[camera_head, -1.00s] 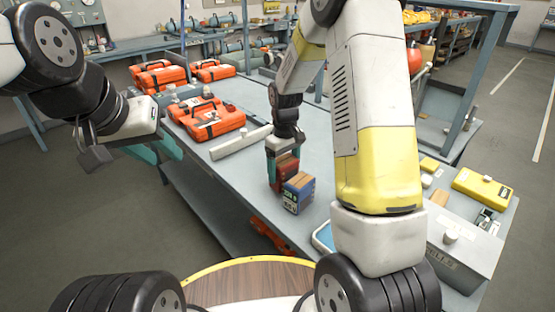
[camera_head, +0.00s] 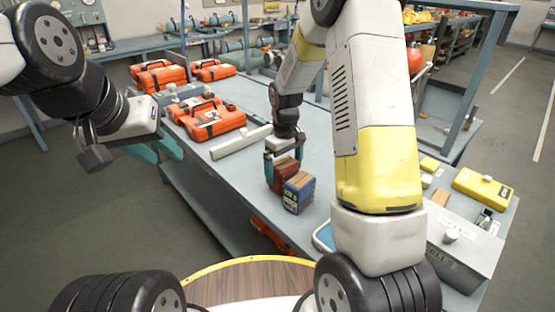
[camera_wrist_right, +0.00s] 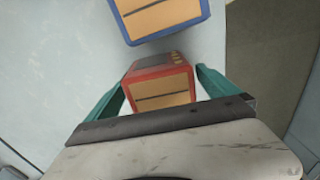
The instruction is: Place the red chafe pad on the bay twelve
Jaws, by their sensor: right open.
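The red chafe pad (camera_head: 285,171) is a red box-shaped block with a tan panel, standing on the grey bench beside a blue one. In the right wrist view the red pad (camera_wrist_right: 160,85) sits between the two teal fingers of my right gripper (camera_wrist_right: 160,82), with a gap at each side. In the head view my right gripper (camera_head: 282,163) is open and points down over the red pad's top. My left gripper (camera_head: 158,150) is off the bench's left side; its teal fingers show partly, and its opening is unclear. I cannot make out which place is bay twelve.
The blue block (camera_head: 298,192) stands close to the red pad, towards the front right. A pale bar (camera_head: 240,142) lies behind. Orange cases (camera_head: 215,121) stand further back. A grey box (camera_head: 462,243) and a yellow case (camera_head: 482,190) are at the right.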

